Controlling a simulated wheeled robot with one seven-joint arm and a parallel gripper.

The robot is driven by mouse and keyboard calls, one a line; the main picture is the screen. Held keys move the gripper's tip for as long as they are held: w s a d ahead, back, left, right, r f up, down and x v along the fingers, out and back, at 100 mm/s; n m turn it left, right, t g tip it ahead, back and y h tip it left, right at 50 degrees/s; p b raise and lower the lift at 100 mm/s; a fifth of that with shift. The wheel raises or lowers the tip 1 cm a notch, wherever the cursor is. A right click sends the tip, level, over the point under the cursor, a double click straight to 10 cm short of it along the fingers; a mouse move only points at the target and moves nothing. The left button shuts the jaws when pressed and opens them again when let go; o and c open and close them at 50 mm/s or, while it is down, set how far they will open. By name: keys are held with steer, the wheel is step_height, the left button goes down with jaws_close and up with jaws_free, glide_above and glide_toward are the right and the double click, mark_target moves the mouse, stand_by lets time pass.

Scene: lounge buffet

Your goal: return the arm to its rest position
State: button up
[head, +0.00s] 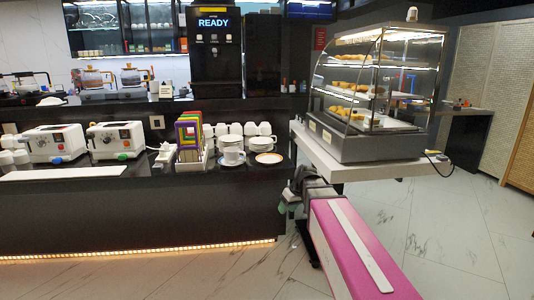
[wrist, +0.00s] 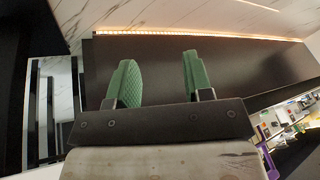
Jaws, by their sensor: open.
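My gripper (wrist: 157,82) shows in the wrist view with its two green pads apart and nothing between them. In the head view my arm with the pink cover reaches forward from the lower right. My gripper (head: 289,202) is at its far end, beside the right end of the black counter and below the counter top. It is small and partly hidden there by my wrist.
The black counter (head: 130,222) fills the left, with toasters (head: 117,138), cups, saucers and a coffee machine (head: 215,50). A glass pastry case (head: 375,92) stands on a white-topped table (head: 350,168) behind my arm. The tiled floor (head: 450,235) at right is clear.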

steer(key=s+d+f+m+h, duration=0.2)
steer(key=s+d+f+m, duration=0.1)
steer(key=s+d+f, duration=0.2)
steer(key=s+d+f+m+g+h, duration=0.1)
steer(key=s+d+f+m, duration=0.3)
steer(key=s+f, duration=0.6)
steer(key=shift+d+g+h, duration=0.3)
steer(key=shift+d+h, duration=0.3)
steer(key=shift+d, duration=0.15)
steer(key=shift+f, duration=0.1)
